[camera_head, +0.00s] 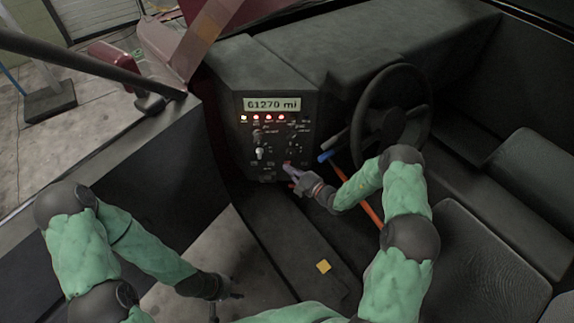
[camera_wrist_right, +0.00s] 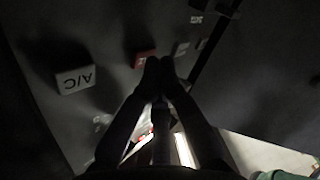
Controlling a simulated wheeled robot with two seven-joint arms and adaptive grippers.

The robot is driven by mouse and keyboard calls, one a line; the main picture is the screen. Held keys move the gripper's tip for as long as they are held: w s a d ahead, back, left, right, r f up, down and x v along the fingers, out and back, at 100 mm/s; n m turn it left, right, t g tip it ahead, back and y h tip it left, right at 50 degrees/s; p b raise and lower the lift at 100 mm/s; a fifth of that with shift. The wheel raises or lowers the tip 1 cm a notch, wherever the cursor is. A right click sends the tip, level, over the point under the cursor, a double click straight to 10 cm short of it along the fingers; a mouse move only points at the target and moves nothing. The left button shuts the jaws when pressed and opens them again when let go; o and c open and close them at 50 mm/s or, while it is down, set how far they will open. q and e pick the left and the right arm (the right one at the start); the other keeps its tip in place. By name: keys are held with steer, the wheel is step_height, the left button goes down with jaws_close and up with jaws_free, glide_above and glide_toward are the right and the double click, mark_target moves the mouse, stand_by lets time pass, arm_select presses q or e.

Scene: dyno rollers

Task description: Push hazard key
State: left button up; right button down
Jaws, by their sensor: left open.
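The red hazard key (camera_wrist_right: 144,58) sits on the dark panel in the right wrist view, its lower right side partly hidden by my fingertips. In the head view the console (camera_head: 262,130) has a red spot low on it, close to my right gripper (camera_head: 288,171). In the right wrist view the two fingers of my right gripper (camera_wrist_right: 159,66) come together at their tips, with nothing seen between them. The tips are at the key's edge; I cannot tell whether they touch it. My left gripper (camera_head: 229,304) is open and empty, low in the head view, away from the console.
A white A/C key (camera_wrist_right: 76,78) is left of the red key. The console has a lit display (camera_head: 272,104), red warning lights and small switches. A steering wheel (camera_head: 394,108) stands right of the console, beside my right arm. A seat (camera_head: 478,262) is at lower right.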

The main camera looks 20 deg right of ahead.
steer(key=shift+s, duration=0.1)
steer(key=shift+s+a+p, duration=0.1)
steer(key=shift+s+p, duration=0.2)
steer(key=shift+s, duration=0.05)
steer(key=s+a+p, duration=0.1)
steer(key=s+p, duration=0.1)
steer(key=s, duration=0.3)
steer(key=shift+s+a+p, duration=0.3)
steer(key=shift+s+p, duration=0.1)
steer(key=shift+a, duration=0.1)
stand_by(0.5)
